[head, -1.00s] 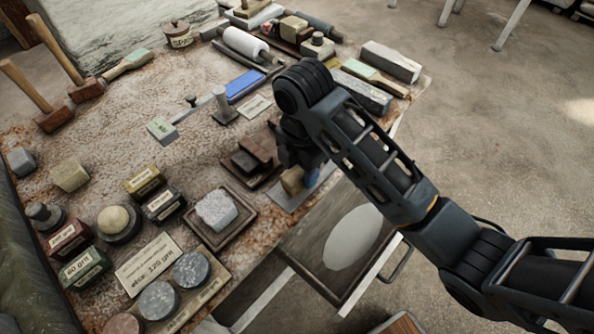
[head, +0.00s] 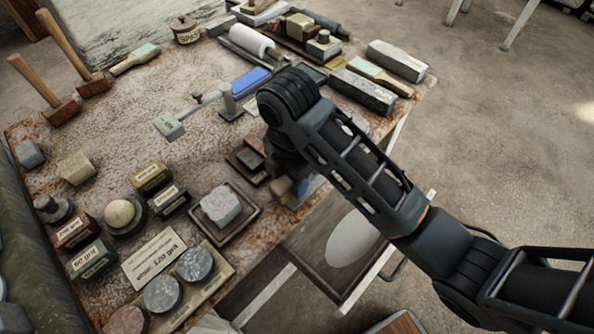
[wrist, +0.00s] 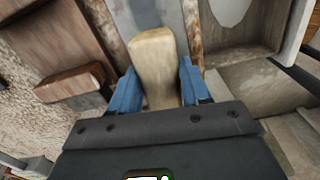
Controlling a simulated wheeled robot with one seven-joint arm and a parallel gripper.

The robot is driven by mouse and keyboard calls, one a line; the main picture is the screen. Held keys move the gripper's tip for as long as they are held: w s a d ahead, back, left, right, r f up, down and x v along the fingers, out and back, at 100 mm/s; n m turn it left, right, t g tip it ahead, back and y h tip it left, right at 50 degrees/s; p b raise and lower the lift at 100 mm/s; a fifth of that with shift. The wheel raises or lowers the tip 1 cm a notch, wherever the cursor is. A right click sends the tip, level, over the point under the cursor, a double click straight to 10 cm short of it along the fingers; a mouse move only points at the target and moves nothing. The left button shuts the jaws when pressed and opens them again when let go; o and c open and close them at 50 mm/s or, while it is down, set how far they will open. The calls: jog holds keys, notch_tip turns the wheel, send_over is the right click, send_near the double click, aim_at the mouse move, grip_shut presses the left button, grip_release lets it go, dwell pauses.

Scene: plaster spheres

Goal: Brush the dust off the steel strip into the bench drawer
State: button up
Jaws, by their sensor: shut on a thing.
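My gripper (wrist: 157,80) is shut on a pale beige wooden block-like piece, likely the brush (wrist: 153,52), held between its blue fingers. In the head view my gripper (head: 292,187) is low at the bench's right edge, partly hidden by my arm, with the beige piece (head: 281,186) beside it. The grey steel strip (head: 309,190) lies under and beside it; it runs away from the gripper in the wrist view (wrist: 160,12). The bench drawer (head: 306,243) stands open below the edge, with a pale oval patch (head: 352,238) inside. Bristles are hidden, and I cannot make out dust on the strip.
A stone block in a wooden tray (head: 249,228) stands left of the strip. Dark brown blocks (head: 247,158) lie close behind it. A small post with a horizontal arm (head: 229,101) stands farther back. Open floor (head: 480,150) lies right of the bench.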

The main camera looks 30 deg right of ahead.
jog(key=shift+s+a, duration=0.1)
jog(key=shift+a, duration=0.15)
jog(key=shift+w+d+r, duration=0.15)
jog(key=shift+d+r, duration=0.2)
jog(key=shift+d, duration=0.2)
jog(key=shift+w+d+r, duration=0.1)
jog(key=shift+d+r, duration=0.25)
jog(key=shift+d, duration=0.2)
jog(key=shift+w+r, duration=0.2)
jog(key=shift+r, duration=0.5)
jog(key=shift+s+r, duration=0.2)
jog(key=shift+r, duration=0.35)
